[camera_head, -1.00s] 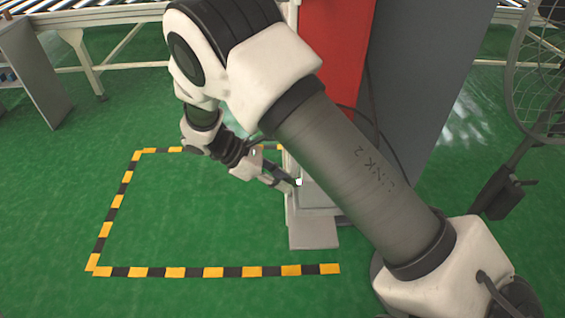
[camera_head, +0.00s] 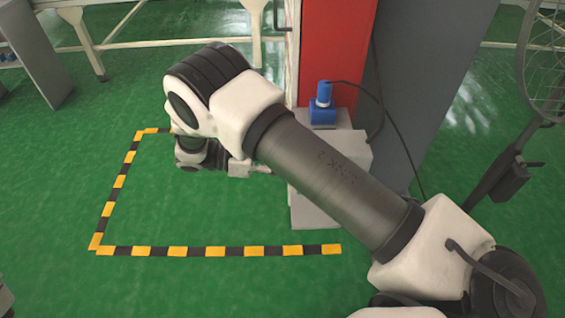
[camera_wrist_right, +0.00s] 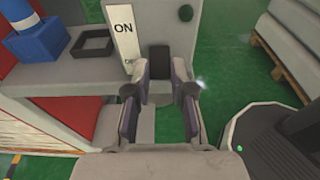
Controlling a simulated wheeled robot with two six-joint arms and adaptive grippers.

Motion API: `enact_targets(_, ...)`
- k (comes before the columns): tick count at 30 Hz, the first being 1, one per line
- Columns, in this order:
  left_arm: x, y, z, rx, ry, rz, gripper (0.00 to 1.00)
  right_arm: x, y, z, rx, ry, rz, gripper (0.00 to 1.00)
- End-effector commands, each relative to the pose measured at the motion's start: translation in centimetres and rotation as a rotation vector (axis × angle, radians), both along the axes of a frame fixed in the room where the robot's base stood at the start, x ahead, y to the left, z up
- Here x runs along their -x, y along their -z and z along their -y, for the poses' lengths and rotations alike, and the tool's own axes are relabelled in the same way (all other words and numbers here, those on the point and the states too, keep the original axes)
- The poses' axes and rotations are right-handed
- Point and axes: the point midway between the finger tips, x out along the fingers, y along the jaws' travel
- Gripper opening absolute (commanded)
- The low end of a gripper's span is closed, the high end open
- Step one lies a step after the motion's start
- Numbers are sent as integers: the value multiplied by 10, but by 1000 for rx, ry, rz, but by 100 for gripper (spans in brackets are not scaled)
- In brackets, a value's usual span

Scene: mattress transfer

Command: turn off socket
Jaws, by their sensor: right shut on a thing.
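The socket is a pale grey box (camera_head: 316,210) on a stand; my right arm hides much of it in the head view. A white plate reading "ON" (camera_wrist_right: 124,38) sits on its face in the right wrist view. A small dark block (camera_wrist_right: 160,60), which looks like the switch handle, is beside this plate. My right gripper (camera_wrist_right: 159,92) has its two fingers on either side of the dark block and is shut on it. In the head view my right wrist is low at the box's left side, and its fingertips are hidden. My left gripper is not in view.
A blue plug (camera_head: 322,108) with a black cable stands on top of the box. A red panel (camera_head: 335,50) and a grey panel rise behind. A caged fan (camera_head: 545,65) stands right. Striped tape (camera_head: 180,252) marks open green floor on the left.

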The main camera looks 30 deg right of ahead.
Motion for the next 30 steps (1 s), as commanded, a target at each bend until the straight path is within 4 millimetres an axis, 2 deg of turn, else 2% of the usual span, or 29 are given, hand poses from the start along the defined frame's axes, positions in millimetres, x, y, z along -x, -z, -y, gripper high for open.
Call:
enact_targets(9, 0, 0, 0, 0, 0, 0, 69, 0, 0, 0, 2, 1, -3, 0)
enact_targets(10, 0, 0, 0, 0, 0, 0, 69, 0, 0, 0, 1, 1, -2, 33)
enact_targets(11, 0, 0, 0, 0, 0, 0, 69, 0, 0, 0, 1, 1, -2, 44)
enact_targets(12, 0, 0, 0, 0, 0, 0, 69, 0, 0, 0, 1, 1, -2, 48)
enact_targets(22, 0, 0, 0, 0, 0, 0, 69, -2, -1, -4, 2, 0, -1, 48)
enact_targets(30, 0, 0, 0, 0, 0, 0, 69, -28, -9, -46, -1, -2, 1, 48)
